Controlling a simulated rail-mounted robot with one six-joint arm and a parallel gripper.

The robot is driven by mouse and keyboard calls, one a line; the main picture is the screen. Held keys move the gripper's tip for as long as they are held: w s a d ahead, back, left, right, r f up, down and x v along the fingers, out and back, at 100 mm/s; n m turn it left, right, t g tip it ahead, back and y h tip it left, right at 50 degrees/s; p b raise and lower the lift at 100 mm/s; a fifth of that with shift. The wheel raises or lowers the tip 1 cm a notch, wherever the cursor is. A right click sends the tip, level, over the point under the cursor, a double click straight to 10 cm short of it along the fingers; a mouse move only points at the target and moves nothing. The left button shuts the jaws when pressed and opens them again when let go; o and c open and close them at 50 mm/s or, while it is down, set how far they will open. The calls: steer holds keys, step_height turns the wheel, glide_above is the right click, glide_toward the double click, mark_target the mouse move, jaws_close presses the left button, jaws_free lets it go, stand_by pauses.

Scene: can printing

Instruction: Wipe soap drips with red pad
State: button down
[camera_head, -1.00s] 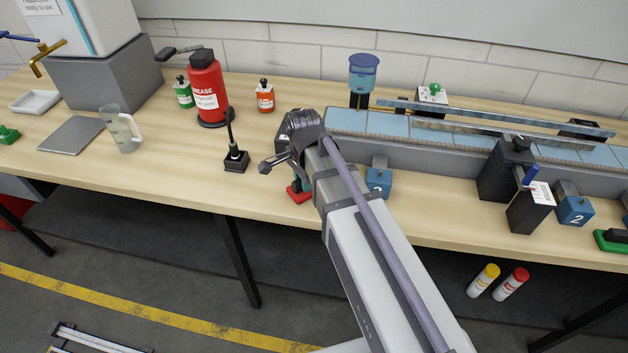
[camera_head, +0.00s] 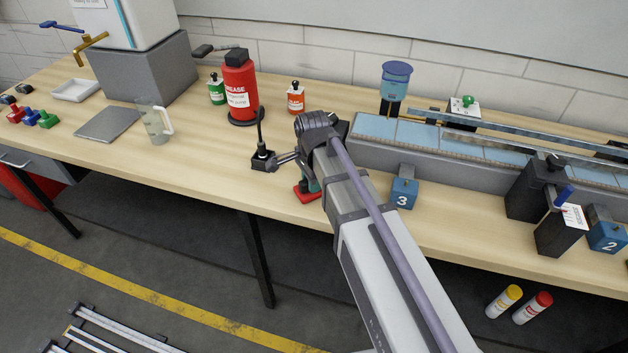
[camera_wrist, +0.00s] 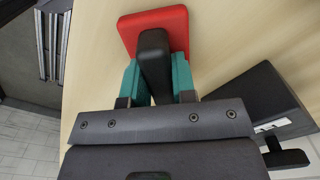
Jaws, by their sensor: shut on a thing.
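The red pad (camera_head: 306,193) is low over the wooden bench near its front edge; whether it touches the bench I cannot tell. In the wrist view it is a red square (camera_wrist: 128,32) with a black handle (camera_wrist: 154,60). My gripper (camera_wrist: 156,78) has its teal fingers shut on that handle. In the head view my gripper (camera_head: 313,184) is partly hidden by my own arm. I cannot make out any soap drips in either view.
A black holder with an upright stick (camera_head: 262,158) stands just left of the pad. Blue block 3 (camera_head: 403,192) and the conveyor (camera_head: 440,150) are on the right. Bench between jug and holder is clear.

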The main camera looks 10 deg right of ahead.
steer(key=shift+s+d, duration=0.8)
steer(key=shift+d, duration=0.8)
steer(key=shift+s+d, duration=0.75)
steer(key=shift+d, duration=0.9)
steer(key=shift+s+d, duration=0.8)
steer(key=shift+d, duration=0.8)
step_height(320, 180, up, 6)
steer(key=p, duration=0.6)
steer(key=shift+a, duration=0.1)
step_height(320, 180, up, 3)
steer(key=p, duration=0.3)
